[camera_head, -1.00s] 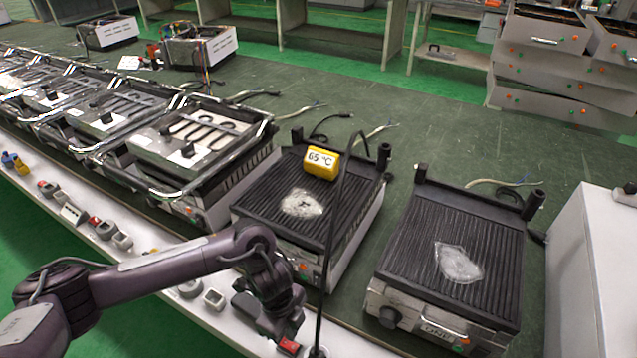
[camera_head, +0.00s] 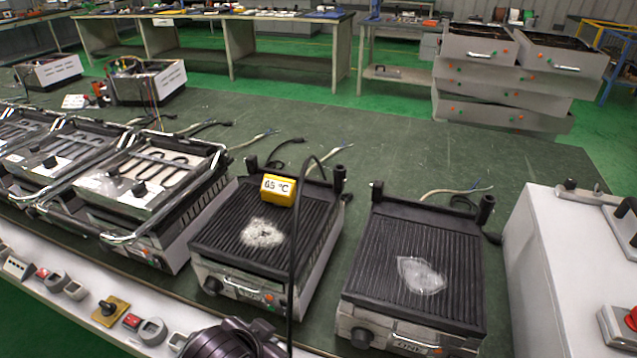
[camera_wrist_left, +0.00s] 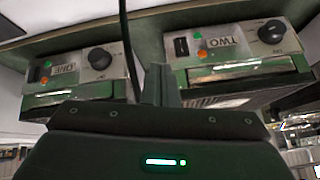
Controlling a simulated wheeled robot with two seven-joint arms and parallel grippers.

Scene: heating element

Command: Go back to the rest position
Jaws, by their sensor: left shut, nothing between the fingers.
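My left gripper (camera_wrist_left: 160,85) shows in the left wrist view with its fingers closed together and nothing between them. In the head view only a dark part of my left arm (camera_head: 228,340) shows at the bottom edge; its gripper is not visible there. Past the fingers, the wrist view shows upside-down grill fronts labelled ONE (camera_wrist_left: 75,75) and TWO (camera_wrist_left: 230,50). The gripper looks apart from both. My right gripper is in neither view.
Two ribbed grills, left (camera_head: 225,215) and right (camera_head: 450,255), each bear a whitish patch. A yellow 65 °C display (camera_head: 279,190) sits on the left one. A dark upright cable (camera_head: 294,260) crosses in front. A white cabinet (camera_head: 545,260) stands at right.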

